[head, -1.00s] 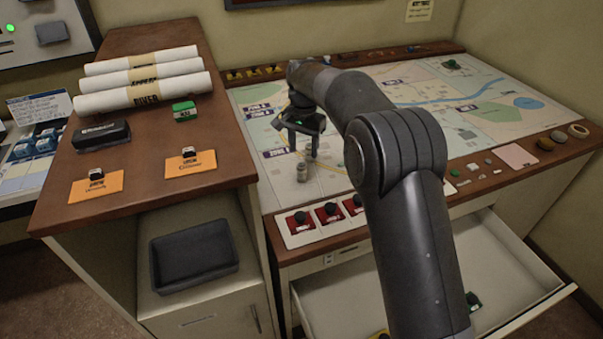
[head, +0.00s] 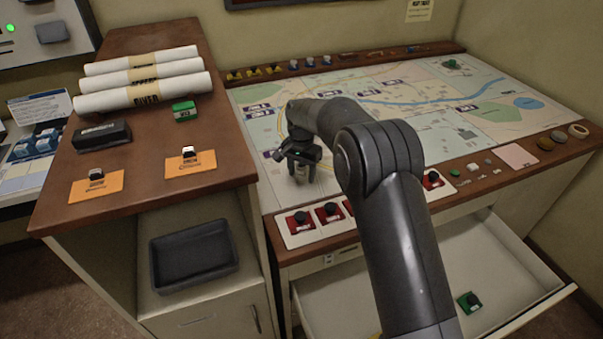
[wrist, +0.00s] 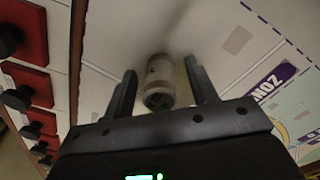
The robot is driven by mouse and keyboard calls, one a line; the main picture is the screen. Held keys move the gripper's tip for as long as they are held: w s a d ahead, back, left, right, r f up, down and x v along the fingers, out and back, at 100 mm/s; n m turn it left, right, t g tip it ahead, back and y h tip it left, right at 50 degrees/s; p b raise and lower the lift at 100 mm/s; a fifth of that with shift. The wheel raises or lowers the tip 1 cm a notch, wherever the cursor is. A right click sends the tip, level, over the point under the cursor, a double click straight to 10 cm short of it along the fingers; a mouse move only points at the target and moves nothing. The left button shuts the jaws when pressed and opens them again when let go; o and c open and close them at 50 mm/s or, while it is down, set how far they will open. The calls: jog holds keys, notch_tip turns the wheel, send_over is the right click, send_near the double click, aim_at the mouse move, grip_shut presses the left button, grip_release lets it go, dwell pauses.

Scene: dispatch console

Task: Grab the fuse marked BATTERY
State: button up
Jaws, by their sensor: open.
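A small pale cylinder (wrist: 160,82), likely a fuse, stands on the map board (head: 345,85) near its front left. No BATTERY marking can be read on it. My gripper (wrist: 160,70) is open, with one finger on each side of the cylinder in the wrist view. I see no clear contact between fingers and cylinder. In the head view my gripper (head: 301,172) is low over the board and mostly hides the cylinder.
Red blocks with black knobs (head: 329,212) line the board's front edge, close to my gripper. An open drawer (head: 510,262) juts out below. A raised wooden cabinet top (head: 150,160) with rolled maps (head: 145,92) stands left. The map's right side is clear.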

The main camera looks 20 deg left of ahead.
jog(key=c, duration=1.1)
jog(key=shift+r, duration=0.1)
